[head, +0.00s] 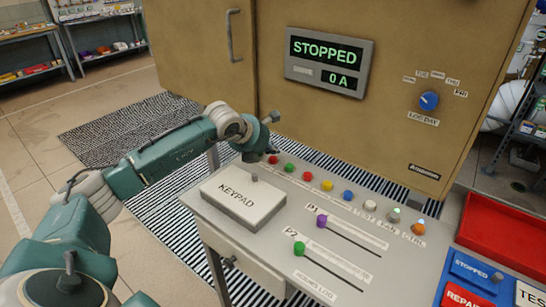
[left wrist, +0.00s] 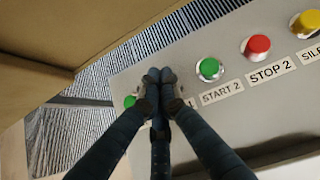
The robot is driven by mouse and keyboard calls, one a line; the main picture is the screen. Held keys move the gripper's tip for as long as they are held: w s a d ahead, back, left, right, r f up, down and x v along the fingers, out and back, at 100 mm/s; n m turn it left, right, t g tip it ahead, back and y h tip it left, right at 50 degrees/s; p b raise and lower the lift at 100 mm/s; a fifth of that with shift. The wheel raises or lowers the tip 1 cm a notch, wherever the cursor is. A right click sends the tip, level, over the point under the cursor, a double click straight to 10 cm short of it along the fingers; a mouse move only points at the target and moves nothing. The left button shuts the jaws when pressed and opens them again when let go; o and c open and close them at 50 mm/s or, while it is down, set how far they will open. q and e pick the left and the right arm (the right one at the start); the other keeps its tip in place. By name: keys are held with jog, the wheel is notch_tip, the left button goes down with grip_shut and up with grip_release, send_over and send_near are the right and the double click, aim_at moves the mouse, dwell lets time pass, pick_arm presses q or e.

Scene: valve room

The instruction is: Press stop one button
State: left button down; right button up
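The stop one button is the red button (head: 273,160) at the left end of the visible row on the grey console (head: 215,205). My left gripper (head: 270,149) is right at this button in the head view. In the left wrist view the fingertips (left wrist: 159,75) are together, shut with nothing seen between them. They hide the stop one button and most of its label there. A green button (left wrist: 130,101) shows partly at their left. I cannot tell whether the fingertips touch the button. The display (head: 327,52) reads STOPPED and 0 A. My right gripper is not in view.
To the right are the green START 2 button (left wrist: 209,68), the red STOP 2 button (left wrist: 257,46) and a yellow button (left wrist: 303,22). A raised keypad cover (head: 240,203) lies in front. A tan cabinet (head: 375,120) stands close behind. A red tray (head: 500,235) is at right.

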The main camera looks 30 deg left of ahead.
aim_at(273, 159)
pick_arm(q)
jog(key=shift+r+p, duration=1.2)
jog(key=shift+r, duration=1.35)
